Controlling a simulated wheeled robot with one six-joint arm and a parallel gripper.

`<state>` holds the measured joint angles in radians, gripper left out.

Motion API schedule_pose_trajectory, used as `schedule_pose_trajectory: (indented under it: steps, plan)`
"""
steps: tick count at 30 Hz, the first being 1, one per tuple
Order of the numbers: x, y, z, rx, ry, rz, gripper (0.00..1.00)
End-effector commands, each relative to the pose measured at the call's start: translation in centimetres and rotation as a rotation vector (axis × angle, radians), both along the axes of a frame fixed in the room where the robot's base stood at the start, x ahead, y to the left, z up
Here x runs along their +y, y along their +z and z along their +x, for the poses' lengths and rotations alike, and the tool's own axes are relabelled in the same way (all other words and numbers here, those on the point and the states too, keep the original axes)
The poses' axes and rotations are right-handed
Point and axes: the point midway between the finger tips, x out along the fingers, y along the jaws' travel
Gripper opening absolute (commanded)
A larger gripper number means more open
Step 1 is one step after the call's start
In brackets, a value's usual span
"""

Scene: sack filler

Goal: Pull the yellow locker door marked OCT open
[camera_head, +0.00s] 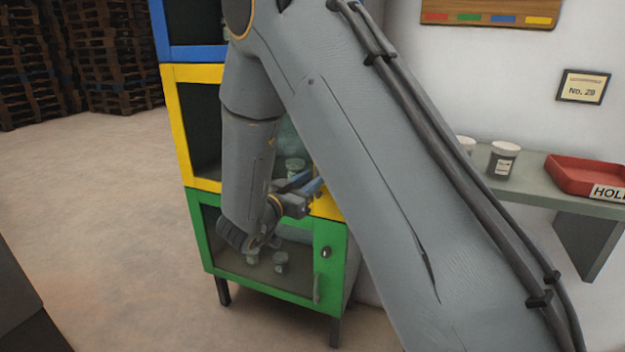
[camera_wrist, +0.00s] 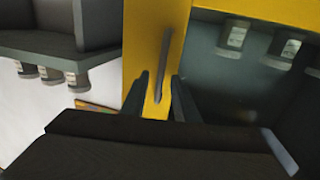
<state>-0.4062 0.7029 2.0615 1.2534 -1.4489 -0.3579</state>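The yellow locker door (camera_head: 178,125) is the middle one in the locker stack in the head view, partly hidden by my arm. It appears closed. In the wrist view the yellow door frame (camera_wrist: 145,30) fills the middle, with a grey bar handle (camera_wrist: 165,55) running lengthwise on it. My gripper (camera_head: 312,184) is at the right side of the yellow door. In the wrist view the fingers of my gripper (camera_wrist: 159,85) are open, one on each side of the handle's near end, with gaps showing. No OCT marking is readable.
A blue locker section (camera_head: 190,53) is above and a green door (camera_head: 265,291) with its own handle is below. Jars (camera_wrist: 237,38) show inside the yellow locker. A shelf at right carries white-lidded jars (camera_head: 503,160) and a red tray (camera_head: 585,173). Floor at left is clear.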

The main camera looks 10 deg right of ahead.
Motion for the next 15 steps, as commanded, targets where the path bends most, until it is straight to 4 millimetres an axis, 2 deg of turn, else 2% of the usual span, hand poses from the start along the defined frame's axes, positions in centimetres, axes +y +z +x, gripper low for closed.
schedule_pose_trajectory:
  steps: [11,15]
  plan:
    - [-0.62,-0.03,0.58,0.001,0.001,0.001,0.28]
    - [-0.61,-0.03,0.58,0.001,0.001,0.001,0.07]
